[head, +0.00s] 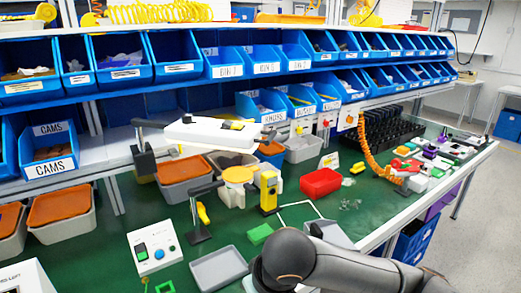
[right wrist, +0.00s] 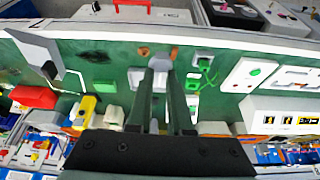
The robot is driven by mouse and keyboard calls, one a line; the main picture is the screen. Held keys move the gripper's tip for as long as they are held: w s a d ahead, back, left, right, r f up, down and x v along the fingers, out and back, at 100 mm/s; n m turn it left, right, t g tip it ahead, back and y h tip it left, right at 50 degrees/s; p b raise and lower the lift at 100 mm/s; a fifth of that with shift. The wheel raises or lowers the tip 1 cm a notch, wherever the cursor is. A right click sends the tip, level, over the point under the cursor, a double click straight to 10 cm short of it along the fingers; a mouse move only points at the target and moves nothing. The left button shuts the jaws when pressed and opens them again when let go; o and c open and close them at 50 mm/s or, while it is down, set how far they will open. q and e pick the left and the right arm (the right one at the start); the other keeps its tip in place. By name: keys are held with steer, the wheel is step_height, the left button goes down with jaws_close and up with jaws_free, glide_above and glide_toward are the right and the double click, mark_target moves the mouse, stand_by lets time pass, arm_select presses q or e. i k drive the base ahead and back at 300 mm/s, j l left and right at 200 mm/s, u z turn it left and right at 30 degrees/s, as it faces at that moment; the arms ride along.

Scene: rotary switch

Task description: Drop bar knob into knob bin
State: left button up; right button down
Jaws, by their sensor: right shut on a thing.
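The knob bin is a blue bin (head: 262,104) labelled KNOBS on the lower shelf row in the head view. My right gripper (right wrist: 161,70) shows in the right wrist view, its two dark fingers closed on a small light grey piece (right wrist: 160,62), apparently the bar knob. The piece is small and partly covered by the fingers, so its shape is unclear. It is over the green bench, well away from the knob bin. In the head view my right arm enters at the bottom, and its gripper is hidden. My left gripper is in neither view.
A grey tray (head: 219,268), a white switch box (head: 154,246), a yellow device (head: 268,192) and a red bin (head: 320,183) stand on the green bench (head: 120,222). Blue bins line both shelf rows.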

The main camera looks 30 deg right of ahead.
mark_target(267, 115)
steer(key=i+l+u, duration=0.2)
steer(key=l+u, duration=0.15)
steer(key=l, duration=0.45)
steer(key=i+l+u, duration=0.1)
steer(key=l+u, duration=0.25)
steer(key=l, duration=0.5)
steer(key=l+u, duration=0.35)
steer(key=l, duration=0.45)
